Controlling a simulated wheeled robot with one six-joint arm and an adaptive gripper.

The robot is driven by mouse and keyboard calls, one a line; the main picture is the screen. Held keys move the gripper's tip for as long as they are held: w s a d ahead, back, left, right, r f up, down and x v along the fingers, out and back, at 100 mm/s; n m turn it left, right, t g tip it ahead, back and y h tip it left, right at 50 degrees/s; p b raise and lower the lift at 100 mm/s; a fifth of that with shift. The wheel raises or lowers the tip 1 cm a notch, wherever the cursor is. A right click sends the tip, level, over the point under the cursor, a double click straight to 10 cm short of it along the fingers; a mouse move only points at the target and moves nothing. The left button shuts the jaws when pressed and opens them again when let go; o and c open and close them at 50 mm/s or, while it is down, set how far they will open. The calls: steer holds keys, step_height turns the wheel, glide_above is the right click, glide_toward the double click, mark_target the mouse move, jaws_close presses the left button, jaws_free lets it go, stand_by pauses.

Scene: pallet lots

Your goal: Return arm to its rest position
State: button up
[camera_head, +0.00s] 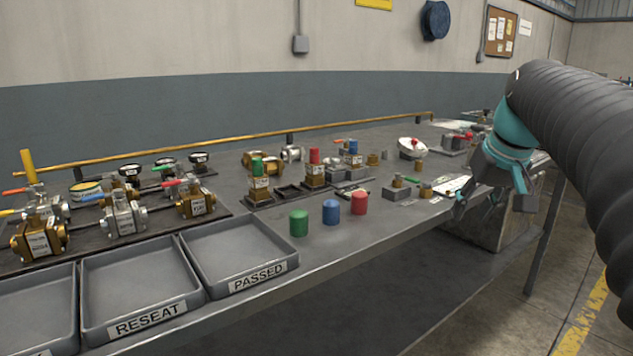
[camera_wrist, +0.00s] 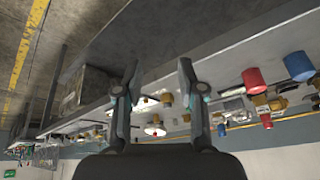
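My arm reaches in from the right in the head view. My gripper (camera_head: 478,207) hangs just off the front edge of the workbench (camera_head: 330,262), toward its far right part. In the wrist view my gripper (camera_wrist: 158,78) has its two fingers spread wide apart. Nothing is between the fingers; the bench and its fittings show behind them. No thing is held.
Green (camera_head: 298,223), blue (camera_head: 331,211) and red (camera_head: 359,203) cylinders stand near the bench's front edge. Empty RESEAT (camera_head: 146,327) and PASSED (camera_head: 257,277) trays sit at the left front. Several valves stand behind. The floor (camera_head: 480,325) before the bench is clear.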

steer(key=s+a+f, duration=0.5)
steer(key=s+f, duration=0.4)
steer(key=s, duration=0.1)
steer(key=s+a+f, duration=0.6)
steer(key=s+f, duration=0.4)
steer(key=s, duration=0.1)
steer(key=shift+a+f+t+h, duration=0.2)
steer(key=shift+f+t+h, duration=0.1)
steer(key=shift+t, duration=0.1)
